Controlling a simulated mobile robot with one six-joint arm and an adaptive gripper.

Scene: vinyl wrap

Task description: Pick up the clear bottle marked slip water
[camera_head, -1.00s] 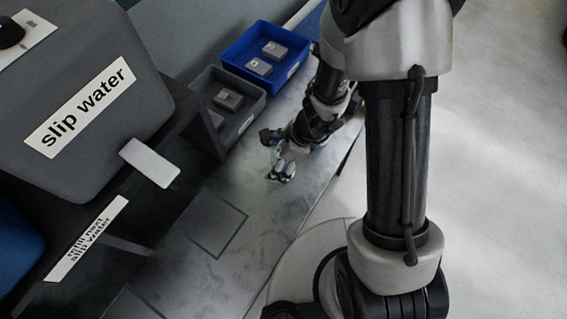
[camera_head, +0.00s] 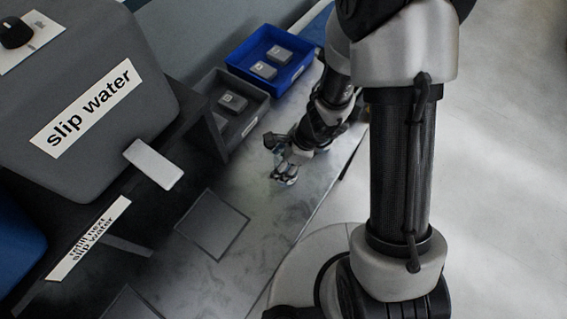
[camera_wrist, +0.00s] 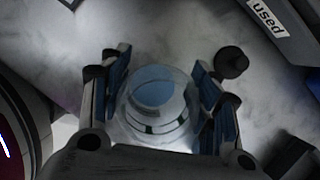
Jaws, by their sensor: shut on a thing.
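A clear round bottle (camera_wrist: 158,104) with a bluish inside shows between the fingers of my gripper (camera_wrist: 161,100) in the wrist view. The blue finger pads are shut on it from both sides. No marking on the bottle is readable from here. In the head view my gripper (camera_head: 286,172) is low over the grey worktop, right of the grey bin, and the bottle is too small and covered to make out. I cannot tell whether the bottle touches the worktop.
A grey tank (camera_head: 85,120) labelled slip water stands at the left. A grey bin (camera_head: 232,104) and a blue bin (camera_head: 270,60) hold small boxes behind my gripper. A small black knob-like thing (camera_wrist: 231,62) is close beside the right finger.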

